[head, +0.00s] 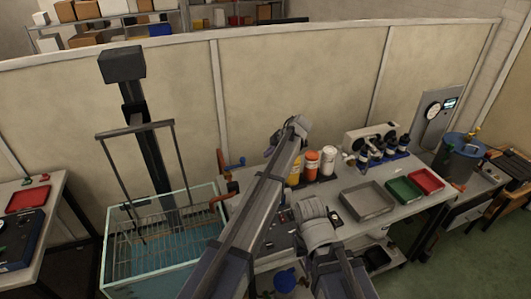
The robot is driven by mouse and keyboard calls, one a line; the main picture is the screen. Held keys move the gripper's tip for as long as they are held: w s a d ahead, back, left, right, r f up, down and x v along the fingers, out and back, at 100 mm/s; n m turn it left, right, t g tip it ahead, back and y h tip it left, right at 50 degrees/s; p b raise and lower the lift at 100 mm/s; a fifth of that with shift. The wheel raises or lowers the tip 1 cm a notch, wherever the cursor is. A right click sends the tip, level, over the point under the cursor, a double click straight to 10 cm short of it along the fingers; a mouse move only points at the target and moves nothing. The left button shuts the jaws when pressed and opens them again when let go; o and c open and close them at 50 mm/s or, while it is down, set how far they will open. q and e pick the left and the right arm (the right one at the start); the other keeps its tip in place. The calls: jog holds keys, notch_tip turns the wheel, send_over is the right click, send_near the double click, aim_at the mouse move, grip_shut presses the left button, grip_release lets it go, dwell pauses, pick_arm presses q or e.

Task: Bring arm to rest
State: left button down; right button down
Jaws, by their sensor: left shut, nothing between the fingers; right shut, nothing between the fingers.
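My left arm reaches up from the bottom of the head view across the front of the bench. Its gripper (270,152) is at the far end, small in the picture, shut and empty, near the back of the bench. My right arm is shorter in view and comes up from the bottom centre. Its gripper (311,208) is above the near part of the bench, shut and empty; its fingers are hard to make out. A grey-blue cylinder (461,160) stands upright at the right, apart from both grippers.
A glass-walled tank (112,268) with a wire rack and hoist frame (134,128) stands left of my arms. The bench carries orange and white bottles (311,164), a grey tray (367,203), a green tray (404,190) and a red tray (427,180). Green floor is free at right.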

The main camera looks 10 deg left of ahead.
pick_arm(q)
jog(key=s+a+f+m+g+h, duration=0.1)
jog(key=s+a+m+h, duration=0.1)
jog(key=s+m, duration=0.75)
jog(key=s+a+f+m+g+h, duration=0.15)
jog(key=s+m, duration=0.25)
jog(key=s, duration=1.1)
jog(key=s+a+f+m+h, duration=0.25)
jog(key=s+m, duration=0.45)
jog(key=s, duration=0.5)
jog(key=s+d+f+m+b, duration=0.2)
jog(key=s+d+f+b, duration=0.1)
jog(key=d+f+b, duration=0.1)
jog(key=s+d+f+m+g+b, duration=0.1)
jog(key=s+d+f+m+b, duration=0.1)
jog(key=s+d+f+b, duration=0.2)
jog(key=d, duration=0.3)
jog(key=shift+d+m+y+b, duration=0.2)
jog(key=shift+m+y+b, duration=0.1)
jog(key=shift+m+b, duration=0.1)
